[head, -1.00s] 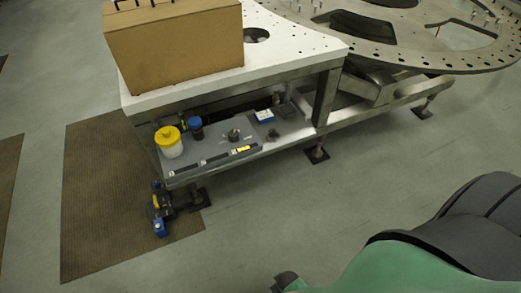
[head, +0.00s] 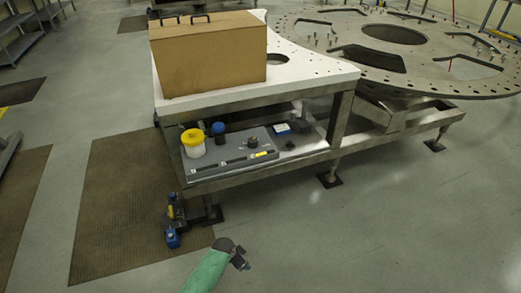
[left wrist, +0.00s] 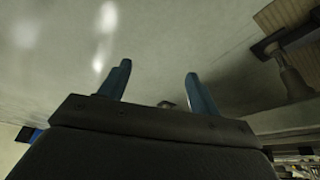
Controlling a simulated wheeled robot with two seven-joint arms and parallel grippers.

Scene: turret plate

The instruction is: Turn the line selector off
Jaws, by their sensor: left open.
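A grey control panel (head: 225,164) lies on the lower shelf of the white-topped bench in the head view. A black knob (head: 253,142) stands on it, probably the line selector; its setting is too small to read. Label strips, one partly yellow, run along the panel's front. My left gripper (left wrist: 158,70) is open and empty in the left wrist view, with two blue fingers apart over the floor. In the head view, a green arm part of mine with a dark end is low in front of the bench, apart from the panel. My right gripper is not in view.
A yellow-lidded white jar (head: 193,143) and a blue-capped dark container (head: 218,131) stand at the panel's left. A blue-white box (head: 281,129) lies behind right. A cardboard box (head: 208,57) sits on the bench top (head: 310,72), which overhangs the shelf.

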